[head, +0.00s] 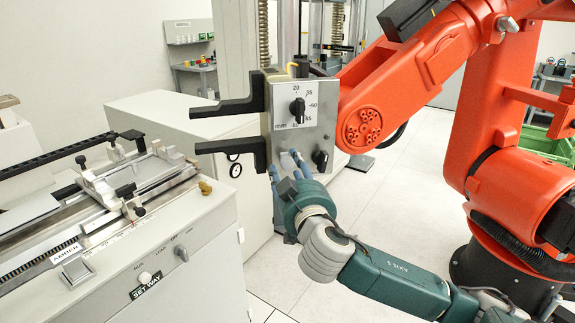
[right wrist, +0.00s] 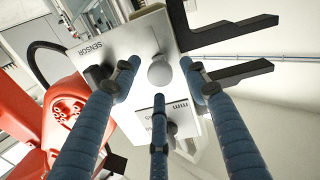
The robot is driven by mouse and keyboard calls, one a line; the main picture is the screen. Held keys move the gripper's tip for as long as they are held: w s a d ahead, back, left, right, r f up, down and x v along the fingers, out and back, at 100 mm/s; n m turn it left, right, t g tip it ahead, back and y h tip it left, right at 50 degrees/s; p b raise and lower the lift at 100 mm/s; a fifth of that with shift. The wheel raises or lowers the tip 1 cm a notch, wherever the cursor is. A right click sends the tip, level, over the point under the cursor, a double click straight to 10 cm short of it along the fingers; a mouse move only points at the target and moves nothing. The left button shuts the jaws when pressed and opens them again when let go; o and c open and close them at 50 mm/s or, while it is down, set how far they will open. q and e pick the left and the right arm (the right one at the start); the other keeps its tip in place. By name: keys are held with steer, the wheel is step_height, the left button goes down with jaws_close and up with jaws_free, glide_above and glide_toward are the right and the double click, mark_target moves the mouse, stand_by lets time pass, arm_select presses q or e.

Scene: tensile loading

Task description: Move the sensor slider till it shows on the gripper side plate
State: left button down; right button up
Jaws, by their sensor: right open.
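The gripper side plate (head: 297,117) is a metal plate on the orange robot arm's tool, with a dial card and two black jaws pointing left. In the right wrist view the plate (right wrist: 128,45) bears the word SENSOR. A pale round knob (right wrist: 159,74) shows on the plate near that label; I take it for the sensor slider, but cannot read its position. My right gripper (head: 287,164) is open at the plate's lower edge in the head view. In the wrist view its three blue fingers (right wrist: 160,84) surround the knob; contact is unclear. My left gripper is not in view.
The orange robot arm (head: 420,62) stands right of the plate. A black dial knob (head: 298,110) and a lower black knob (head: 320,158) sit on the plate. The white machine (head: 190,250) with rails fills the left. Open floor (head: 395,170) shows behind my arm.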

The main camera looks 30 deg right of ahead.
steer(key=v, duration=0.5)
stand_by(2.2)
